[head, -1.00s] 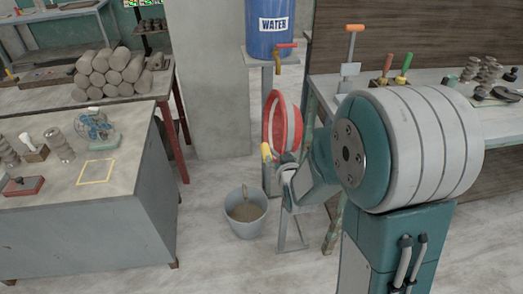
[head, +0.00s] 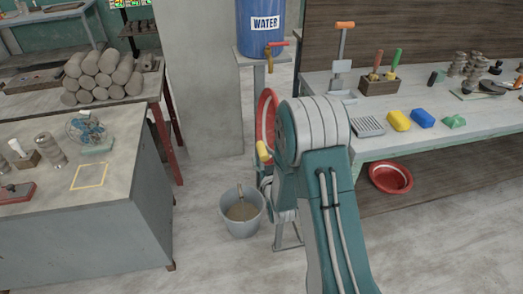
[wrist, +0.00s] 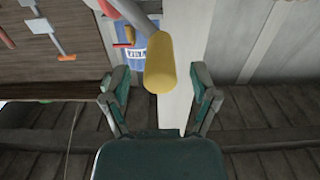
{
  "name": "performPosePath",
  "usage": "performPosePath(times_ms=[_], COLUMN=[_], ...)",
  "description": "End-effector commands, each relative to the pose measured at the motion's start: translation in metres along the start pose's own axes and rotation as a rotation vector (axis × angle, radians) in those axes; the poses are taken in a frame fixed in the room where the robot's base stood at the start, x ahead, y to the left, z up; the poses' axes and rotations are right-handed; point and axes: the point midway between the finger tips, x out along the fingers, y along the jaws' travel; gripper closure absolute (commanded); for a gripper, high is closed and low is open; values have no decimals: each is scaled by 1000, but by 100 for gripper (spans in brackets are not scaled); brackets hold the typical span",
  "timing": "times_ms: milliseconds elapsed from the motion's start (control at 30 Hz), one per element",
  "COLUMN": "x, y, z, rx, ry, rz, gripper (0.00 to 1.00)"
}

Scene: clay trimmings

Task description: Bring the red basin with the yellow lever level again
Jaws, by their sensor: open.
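The red basin (head: 266,118) stands steeply tipped on its stand under the water barrel; my arm hides most of it in the head view. Its yellow lever (head: 263,152) sticks out at the basin's lower left. In the wrist view the lever's thick yellow end (wrist: 160,66) is large and close, on a pale rod running up to a red part. My gripper (wrist: 160,85) is open, its two fingers on either side of the lever's end in that picture, with gaps visible to both. I cannot tell whether the lever lies at fingertip depth. My arm hides the gripper in the head view.
A grey bucket (head: 242,213) stands on the floor left of the stand. The blue water barrel (head: 262,26) with its tap is above. A workbench (head: 455,117) with tools is at right, a second red bowl (head: 390,177) beneath it. Floor between left table and bucket is clear.

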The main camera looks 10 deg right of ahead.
Motion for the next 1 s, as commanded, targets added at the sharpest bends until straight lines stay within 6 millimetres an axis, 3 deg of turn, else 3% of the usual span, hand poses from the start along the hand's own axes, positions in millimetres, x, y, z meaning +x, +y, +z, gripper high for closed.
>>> performPosePath(times_ms=[233,600,633,800,1000], x=[37,45,45,45,46], y=[0,0,0,0,0], z=[0,0,0,0,0], rx=[0,0,0,0,2], ry=[0,-2,-2,-1,0], rz=[0,0,0,0,0], gripper=[24,24,28,100,100])
